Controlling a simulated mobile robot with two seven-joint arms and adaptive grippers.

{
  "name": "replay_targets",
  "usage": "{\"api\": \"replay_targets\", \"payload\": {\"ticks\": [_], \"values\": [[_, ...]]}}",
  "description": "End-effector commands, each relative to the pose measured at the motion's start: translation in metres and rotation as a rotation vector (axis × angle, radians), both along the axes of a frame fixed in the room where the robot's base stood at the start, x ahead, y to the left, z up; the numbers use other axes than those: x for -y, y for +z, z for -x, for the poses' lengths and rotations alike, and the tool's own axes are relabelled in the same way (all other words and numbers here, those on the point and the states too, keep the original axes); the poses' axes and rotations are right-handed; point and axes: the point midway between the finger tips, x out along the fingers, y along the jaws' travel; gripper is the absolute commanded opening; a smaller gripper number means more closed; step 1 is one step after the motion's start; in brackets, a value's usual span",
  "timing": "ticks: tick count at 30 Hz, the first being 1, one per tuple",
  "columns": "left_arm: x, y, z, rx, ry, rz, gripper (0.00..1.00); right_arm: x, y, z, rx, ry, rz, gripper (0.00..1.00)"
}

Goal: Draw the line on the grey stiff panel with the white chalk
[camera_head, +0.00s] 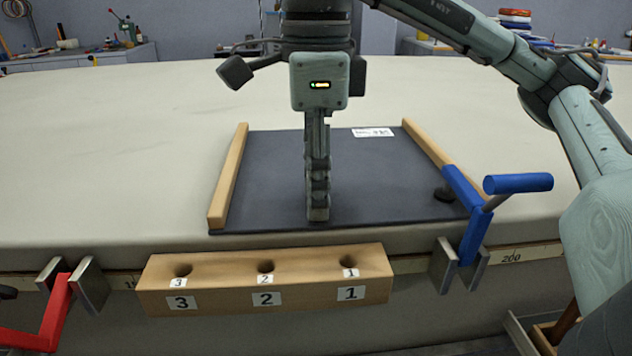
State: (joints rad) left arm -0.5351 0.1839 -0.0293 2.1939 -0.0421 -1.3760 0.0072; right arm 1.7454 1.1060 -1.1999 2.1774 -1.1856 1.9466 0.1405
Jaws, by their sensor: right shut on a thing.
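The grey stiff panel (262,175) lies flat on the table between two wooden strips, with a white label (373,132) at its far edge. No chalk line shows on its visible surface. My right gripper (318,214) points straight down over the panel's near middle part, its fingers shut and seen edge-on. The white chalk itself cannot be made out; the fingers hide what they hold. Whether the tip touches the panel cannot be told. My left gripper is not in view.
A wooden block (215,269) with three empty-looking holes numbered 3, 2, 1 is at the table's front edge. A blue-handled clamp (478,235) stands at the panel's near right corner; a red clamp (58,310) is at front left. The cloth table (110,150) is clear left of the panel.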

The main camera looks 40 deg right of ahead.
Motion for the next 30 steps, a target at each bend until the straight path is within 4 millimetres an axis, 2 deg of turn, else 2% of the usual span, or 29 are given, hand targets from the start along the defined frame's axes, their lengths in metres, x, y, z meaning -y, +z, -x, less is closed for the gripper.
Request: {"api": "replay_targets", "payload": {"ticks": [30], "values": [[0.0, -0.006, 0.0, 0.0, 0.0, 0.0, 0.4, 0.019, 0.0, -0.032, -0.001, -0.001, 0.0, 0.14]]}}
